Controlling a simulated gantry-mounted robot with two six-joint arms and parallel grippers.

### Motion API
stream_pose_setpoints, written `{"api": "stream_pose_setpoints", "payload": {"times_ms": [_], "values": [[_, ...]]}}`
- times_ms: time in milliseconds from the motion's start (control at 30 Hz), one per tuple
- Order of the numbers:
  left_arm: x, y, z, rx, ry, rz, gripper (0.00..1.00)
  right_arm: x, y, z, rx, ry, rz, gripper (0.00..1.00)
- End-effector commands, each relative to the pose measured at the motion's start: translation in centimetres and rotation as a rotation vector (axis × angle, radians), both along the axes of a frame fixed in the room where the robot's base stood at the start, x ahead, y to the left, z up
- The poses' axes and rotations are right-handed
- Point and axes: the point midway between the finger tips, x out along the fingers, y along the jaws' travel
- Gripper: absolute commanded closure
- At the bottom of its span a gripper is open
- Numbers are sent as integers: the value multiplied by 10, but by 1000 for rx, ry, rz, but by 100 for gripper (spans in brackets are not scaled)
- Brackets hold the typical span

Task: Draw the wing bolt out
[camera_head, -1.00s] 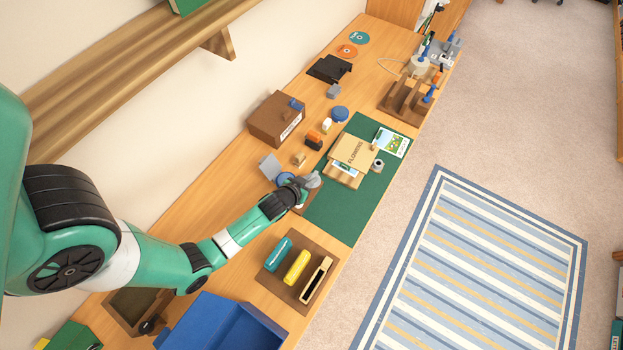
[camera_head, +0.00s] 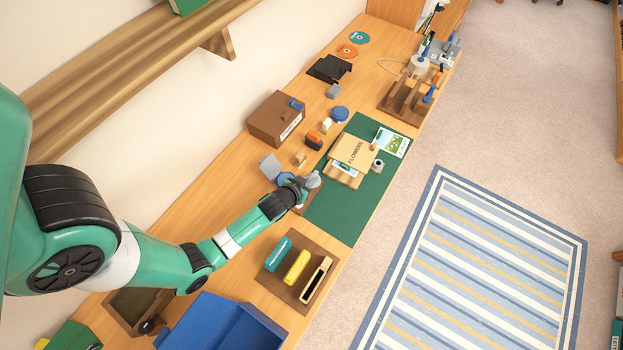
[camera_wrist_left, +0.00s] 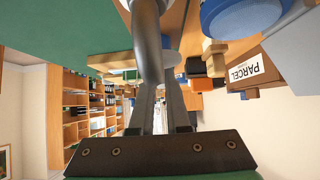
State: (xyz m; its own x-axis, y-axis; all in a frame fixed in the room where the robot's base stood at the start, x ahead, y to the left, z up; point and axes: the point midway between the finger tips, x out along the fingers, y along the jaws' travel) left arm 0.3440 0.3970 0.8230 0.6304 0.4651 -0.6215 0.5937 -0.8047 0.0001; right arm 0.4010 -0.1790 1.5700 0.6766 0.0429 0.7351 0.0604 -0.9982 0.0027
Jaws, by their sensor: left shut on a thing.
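My left gripper (camera_head: 308,184) is at the left edge of the green mat (camera_head: 331,217). In the left wrist view its fingers (camera_wrist_left: 160,90) are shut on a smooth grey metal piece, the wing bolt (camera_wrist_left: 148,40). The bolt's grey end (camera_head: 315,179) shows past the fingers in the head view. A brown wooden piece (camera_head: 301,208) shows just below the gripper, mostly hidden by it. I cannot tell whether the bolt is still seated in it. My right gripper is not in view.
A wooden board marked FLOWERS (camera_head: 354,150) lies on the mat beside the gripper. A blue round thing (camera_head: 285,179) is close behind my wrist. A brown PARCEL box (camera_head: 275,118) stands by the wall. A blue bin (camera_head: 222,322) and a brown tray (camera_head: 318,254) are nearer.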

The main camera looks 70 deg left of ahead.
Motion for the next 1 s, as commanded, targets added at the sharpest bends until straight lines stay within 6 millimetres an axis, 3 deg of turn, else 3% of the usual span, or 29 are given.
{"api": "stream_pose_setpoints", "payload": {"times_ms": [1000], "values": [[0,0,12,0,0,0,100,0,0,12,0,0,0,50]]}}
